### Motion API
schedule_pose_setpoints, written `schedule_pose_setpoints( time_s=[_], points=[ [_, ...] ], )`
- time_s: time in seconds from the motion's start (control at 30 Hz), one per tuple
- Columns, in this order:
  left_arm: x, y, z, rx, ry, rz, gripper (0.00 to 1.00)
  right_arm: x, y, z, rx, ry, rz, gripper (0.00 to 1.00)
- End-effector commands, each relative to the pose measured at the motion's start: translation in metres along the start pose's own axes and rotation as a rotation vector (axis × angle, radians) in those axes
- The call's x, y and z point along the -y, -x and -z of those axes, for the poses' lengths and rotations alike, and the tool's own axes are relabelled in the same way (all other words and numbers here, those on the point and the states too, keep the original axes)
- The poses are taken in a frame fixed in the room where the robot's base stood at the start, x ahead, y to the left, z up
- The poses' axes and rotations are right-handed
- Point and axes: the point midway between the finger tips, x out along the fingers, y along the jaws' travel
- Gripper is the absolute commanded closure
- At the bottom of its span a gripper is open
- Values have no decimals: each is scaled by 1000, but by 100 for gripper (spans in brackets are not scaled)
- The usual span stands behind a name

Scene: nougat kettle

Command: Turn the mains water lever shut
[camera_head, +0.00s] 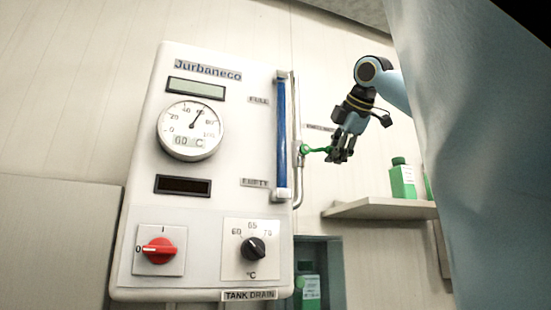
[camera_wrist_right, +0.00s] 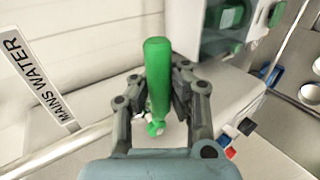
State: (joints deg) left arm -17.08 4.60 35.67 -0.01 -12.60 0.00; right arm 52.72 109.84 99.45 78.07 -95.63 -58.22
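The mains water lever is a green handle (camera_head: 315,149) on the pipe right of the blue level tube; it points right, toward my right gripper. My right gripper (camera_head: 340,153) is at its outer end. In the right wrist view the green lever (camera_wrist_right: 158,75) runs between the two fingers of the right gripper (camera_wrist_right: 163,98), with the dark pads close against both sides. The fingers look shut on it, though contact is partly hidden. A "MAINS WATER" label (camera_wrist_right: 38,80) is on the wall at left. My left gripper is not in view.
A white control panel (camera_head: 150,95) with gauge, red switch and dial stands left of the lever. A pipe (camera_head: 298,185) runs beside the blue tube. A shelf (camera_head: 372,209) with a green bottle (camera_head: 402,180) is below right of my gripper.

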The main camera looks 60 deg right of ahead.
Motion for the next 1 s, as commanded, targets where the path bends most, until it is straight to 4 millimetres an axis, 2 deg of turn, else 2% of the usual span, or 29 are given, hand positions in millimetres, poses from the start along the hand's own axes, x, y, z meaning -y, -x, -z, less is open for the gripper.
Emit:
schedule_pose_setpoints(
  time_s=[0.4, 0.7, 1.0],
  points=[
    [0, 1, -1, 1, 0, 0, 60, -4, 3, -3, 9, 3, -13, 100],
    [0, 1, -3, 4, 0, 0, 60, -3, 2, -2, 7, 3, -9, 58],
    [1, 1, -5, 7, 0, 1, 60, -2, 3, -1, 6, 4, -6, 57]
  ],
)
